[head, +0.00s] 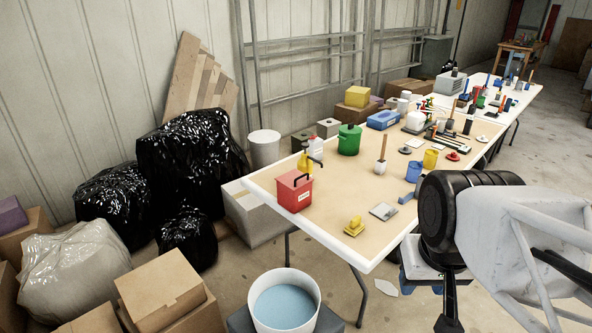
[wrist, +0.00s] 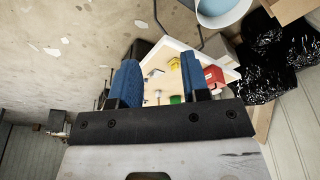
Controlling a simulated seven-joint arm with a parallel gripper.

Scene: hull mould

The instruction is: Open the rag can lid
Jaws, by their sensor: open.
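A red box-shaped can (head: 294,191) with a black handle on its closed top and a white label stands at the table's near left corner. It also shows in the wrist view (wrist: 214,76), just right of the right finger. A green can (head: 349,140) with a lid stands behind it; which of the two is the rag can, I cannot tell for sure. My gripper (wrist: 159,60) has two blue fingers spread apart with nothing between them. It is well away from both cans.
The long white-edged table (head: 352,258) holds a yellow bottle (head: 305,163) beside the red can, a yellow block (head: 354,226), a blue cup (head: 414,171) and many tools farther back. A bucket of blue liquid (head: 284,302) stands in front. Black bags (head: 192,158) and boxes fill the left.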

